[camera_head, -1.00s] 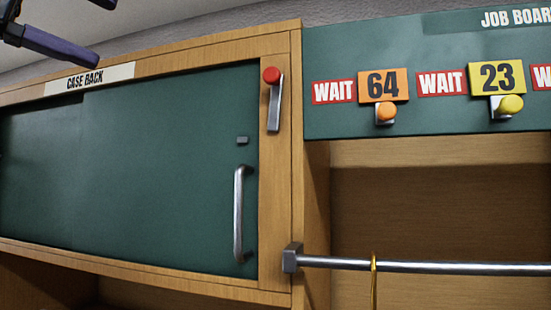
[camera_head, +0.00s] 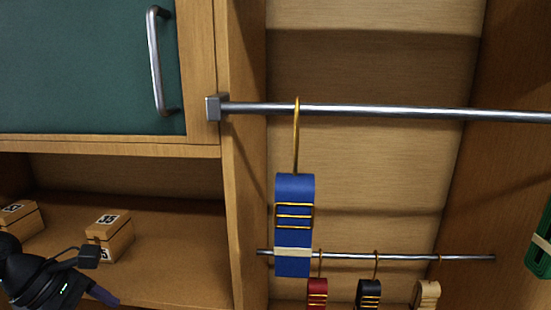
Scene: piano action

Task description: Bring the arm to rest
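My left arm enters at the lower left of the head view, its black wrist in front of the shelf. Of my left gripper (camera_head: 104,295) only a purple finger tip shows beside a small dark block; the rest is cut off by the lower edge, so its opening cannot be told. Nothing is seen held in it. My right gripper is out of view.
A green cabinet door (camera_head: 70,70) has a metal handle (camera_head: 156,60). A steel rail (camera_head: 400,112) carries a hanging blue piece (camera_head: 294,190). A lower rail (camera_head: 460,257) carries red (camera_head: 317,290), black (camera_head: 369,290) and wooden pieces (camera_head: 427,293). Numbered wooden blocks (camera_head: 110,238) stand on the shelf.

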